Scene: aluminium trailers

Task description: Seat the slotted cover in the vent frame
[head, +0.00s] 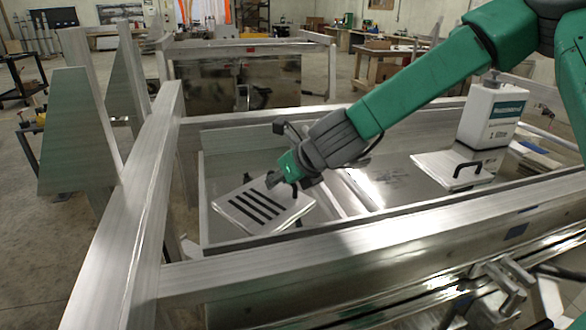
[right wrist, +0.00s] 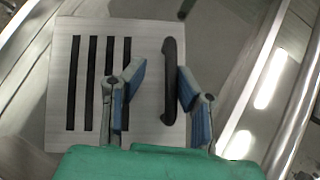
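The slotted cover (head: 240,213) is a pale square metal plate with several black slots, inside the trailer bed at centre-left. In the right wrist view the cover (right wrist: 63,110) shows its slots at left and a black bar handle (right wrist: 168,100) at right. My right gripper (head: 284,182) is over the cover's handle side. In the wrist view its fingers (right wrist: 161,70) are apart, one on each side of the handle, with gaps showing. I cannot make out the vent frame; whether it lies under the cover is hidden. My left gripper is not in view.
A plain pale plate with a black handle (head: 432,174) lies in the bed at right, beside a white and green container (head: 490,118). Aluminium rails (head: 370,240) edge the bed in front and a beam (head: 130,210) runs along the left. Some bed floor around the cover is clear.

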